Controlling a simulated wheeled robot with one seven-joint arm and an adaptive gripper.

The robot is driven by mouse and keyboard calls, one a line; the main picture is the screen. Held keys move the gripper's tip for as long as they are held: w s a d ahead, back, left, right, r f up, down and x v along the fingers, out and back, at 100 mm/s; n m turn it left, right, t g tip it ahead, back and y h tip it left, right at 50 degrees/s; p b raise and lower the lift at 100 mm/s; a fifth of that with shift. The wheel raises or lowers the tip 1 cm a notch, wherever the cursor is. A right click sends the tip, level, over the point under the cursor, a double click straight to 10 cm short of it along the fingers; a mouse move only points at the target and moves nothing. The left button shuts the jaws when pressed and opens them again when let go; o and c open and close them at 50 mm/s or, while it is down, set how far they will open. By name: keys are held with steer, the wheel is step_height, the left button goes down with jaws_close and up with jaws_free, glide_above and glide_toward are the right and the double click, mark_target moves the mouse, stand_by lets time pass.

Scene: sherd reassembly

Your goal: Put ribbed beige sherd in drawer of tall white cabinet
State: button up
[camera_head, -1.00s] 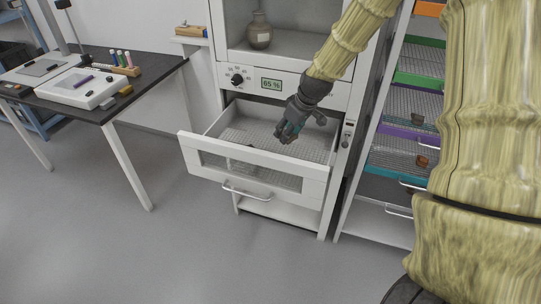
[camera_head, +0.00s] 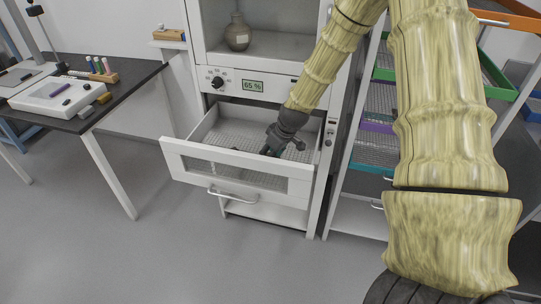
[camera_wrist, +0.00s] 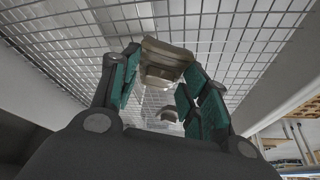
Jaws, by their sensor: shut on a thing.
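The tall white cabinet (camera_head: 318,150) stands in the middle of the head view. Its drawer (camera_head: 240,172) is pulled open and has a mesh floor (camera_head: 232,128). My gripper (camera_head: 271,151) reaches down into the drawer, its fingertips low behind the front panel. In the wrist view my gripper (camera_wrist: 160,78) is shut on the ribbed beige sherd (camera_wrist: 166,62), held between the teal finger pads with the mesh beyond. I cannot tell whether the sherd touches the mesh. The sherd is hidden in the head view.
A small brownish piece (camera_wrist: 168,114) shows beyond the fingers in the wrist view. A vase (camera_head: 237,33) stands in the cabinet's upper compartment. A rack with coloured trays (camera_head: 375,125) stands to the right. A dark-topped table (camera_head: 118,93) with tools is at left. The floor in front is clear.

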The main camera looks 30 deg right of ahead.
steer(key=shift+f, duration=0.15)
steer(key=shift+f, duration=0.15)
steer(key=o, duration=1)
steer(key=shift+o, duration=0.2)
steer(key=v, duration=1.2)
